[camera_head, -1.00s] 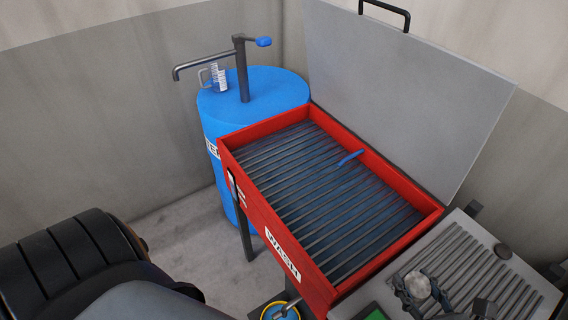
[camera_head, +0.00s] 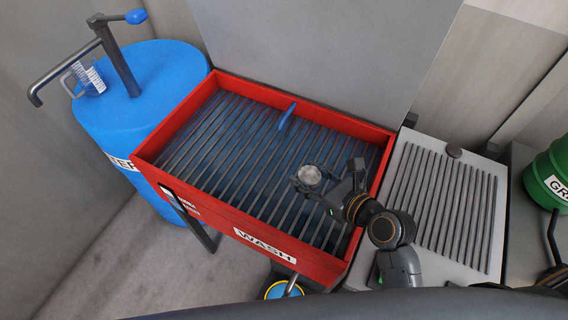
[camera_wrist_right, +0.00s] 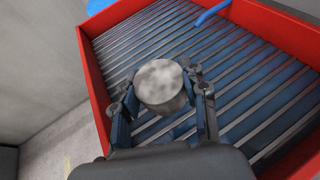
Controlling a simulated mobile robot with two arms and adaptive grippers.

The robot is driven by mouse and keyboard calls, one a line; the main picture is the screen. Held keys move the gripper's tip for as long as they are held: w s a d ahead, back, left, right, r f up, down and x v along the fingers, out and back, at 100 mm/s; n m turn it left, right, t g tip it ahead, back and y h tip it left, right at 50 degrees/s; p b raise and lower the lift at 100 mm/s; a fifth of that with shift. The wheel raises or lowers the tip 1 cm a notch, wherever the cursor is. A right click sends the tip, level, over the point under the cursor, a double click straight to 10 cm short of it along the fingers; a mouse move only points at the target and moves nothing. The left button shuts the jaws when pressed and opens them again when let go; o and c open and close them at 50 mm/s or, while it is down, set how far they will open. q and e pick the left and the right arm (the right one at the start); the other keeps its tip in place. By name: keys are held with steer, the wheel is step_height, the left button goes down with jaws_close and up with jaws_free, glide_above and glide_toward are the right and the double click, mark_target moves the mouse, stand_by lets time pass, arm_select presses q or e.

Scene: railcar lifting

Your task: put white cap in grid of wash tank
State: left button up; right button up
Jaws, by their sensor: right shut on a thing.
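The white cap (camera_head: 310,174) is a round, pale, blotchy piece held by my right gripper (camera_head: 325,186) above the right part of the wash tank. In the right wrist view the cap (camera_wrist_right: 159,85) sits between the two fingers of my right gripper (camera_wrist_right: 162,98), which are shut on it. The red wash tank (camera_head: 258,236) carries a "WASH" label, and its grid of grey bars (camera_head: 215,150) lies below the cap. The cap appears to be above the bars; its exact height I cannot tell. My left gripper is not in view.
A blue tool (camera_head: 287,116) lies on the grid near the back wall. The raised lid (camera_head: 320,50) stands behind the tank. A blue drum (camera_head: 140,100) stands left.

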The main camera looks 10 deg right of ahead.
steer(key=w+a+f, duration=0.1)
steer(key=w+f, duration=0.1)
steer(key=w, duration=0.3)
glide_above(291, 172)
steer(key=f, duration=0.5)
steer(key=shift+s+d+f, duration=0.15)
steer(key=shift+s, duration=0.2)
steer(key=shift+w+f, duration=0.35)
steer(key=shift+f, duration=0.1)
step_height(291, 172, down, 2)
steer(key=shift+w+f, duration=0.1)
steer(key=shift+f, duration=0.15)
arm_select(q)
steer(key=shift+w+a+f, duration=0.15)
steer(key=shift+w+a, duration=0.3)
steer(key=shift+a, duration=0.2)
arm_select(e)
steer(key=shift+f, duration=0.4)
arm_select(q)
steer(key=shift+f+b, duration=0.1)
steer(key=shift+b, duration=0.25)
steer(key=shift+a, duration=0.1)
arm_select(e)
steer(key=o, duration=0.9)
steer(key=shift+f, duration=0.15)
steer(key=shift+o, duration=0.2)
